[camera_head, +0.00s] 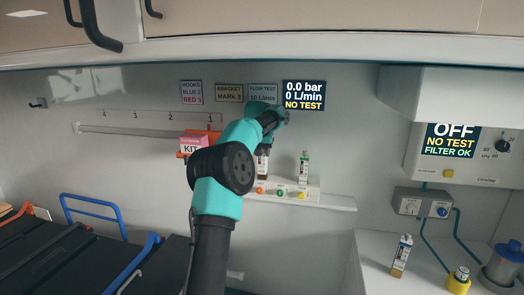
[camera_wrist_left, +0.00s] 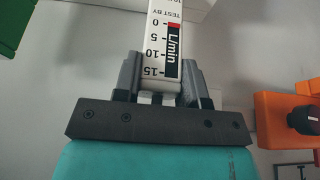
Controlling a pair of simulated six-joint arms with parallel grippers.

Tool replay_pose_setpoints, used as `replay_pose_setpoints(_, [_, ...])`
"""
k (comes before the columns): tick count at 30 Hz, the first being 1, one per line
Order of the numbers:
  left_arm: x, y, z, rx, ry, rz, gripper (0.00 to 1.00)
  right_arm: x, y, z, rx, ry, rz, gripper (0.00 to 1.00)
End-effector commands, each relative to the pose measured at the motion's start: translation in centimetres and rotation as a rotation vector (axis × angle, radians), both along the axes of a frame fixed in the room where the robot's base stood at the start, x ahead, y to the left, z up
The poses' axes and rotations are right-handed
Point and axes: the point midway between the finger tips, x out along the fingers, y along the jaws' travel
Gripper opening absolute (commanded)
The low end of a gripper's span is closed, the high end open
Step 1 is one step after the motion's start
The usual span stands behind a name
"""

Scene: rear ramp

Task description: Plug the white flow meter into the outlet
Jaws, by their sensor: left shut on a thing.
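My left gripper (camera_wrist_left: 160,85) is shut on a white flow meter (camera_wrist_left: 159,40), with a grey finger on each side of it. The meter bears a black L/min scale from 0 to 15 and a red mark. In the head view, my left gripper (camera_head: 272,120) is at the wall above a pale outlet strip (camera_head: 315,190) with orange, green and yellow round fittings. A white meter-like body (camera_head: 263,163) shows just below the gripper, partly hidden by my arm; I cannot tell whether it touches the strip. My right gripper is not in view.
A pink KIT box (camera_head: 194,143) sits in an orange bracket at left. Another white meter (camera_head: 401,256) stands on the right counter (camera_head: 375,270). Cabinets (camera_head: 300,15) overhang above.

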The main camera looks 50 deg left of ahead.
Motion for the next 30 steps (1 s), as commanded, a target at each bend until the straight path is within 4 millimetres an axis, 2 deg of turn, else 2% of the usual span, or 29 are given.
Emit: replay_pose_setpoints(30, [0.0, 0.0, -1.9, 0.001, -0.002, 0.001, 0.0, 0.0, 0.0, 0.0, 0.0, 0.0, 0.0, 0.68])
